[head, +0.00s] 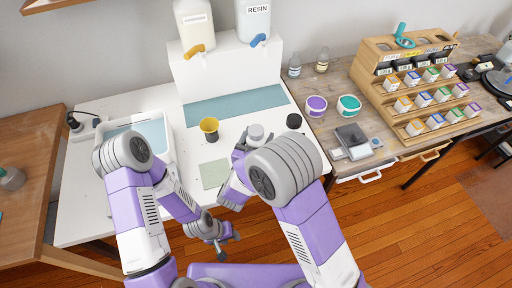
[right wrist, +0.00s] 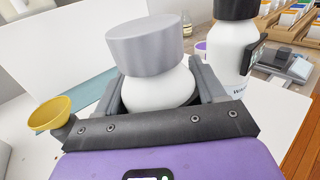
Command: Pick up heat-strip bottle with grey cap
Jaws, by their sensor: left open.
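The white bottle with the grey cap (right wrist: 148,45) stands between the fingers of my right gripper (right wrist: 155,95) in the right wrist view. Its lower body is hidden by the gripper, and no heat strip shows on the visible part. Whether the fingers press on it is not clear. In the head view its grey cap (head: 256,132) shows just beyond my right wrist, on the white bench. My left gripper (head: 222,245) is open and empty, low in front of the bench edge.
A black-capped white bottle (right wrist: 232,60) stands close to the right; its cap shows in the head view (head: 294,121). A yellow cup (head: 209,126) is to the left. A green mat (head: 214,174) lies in front. Purple (head: 316,104) and teal (head: 349,104) tubs stand on the wooden bench.

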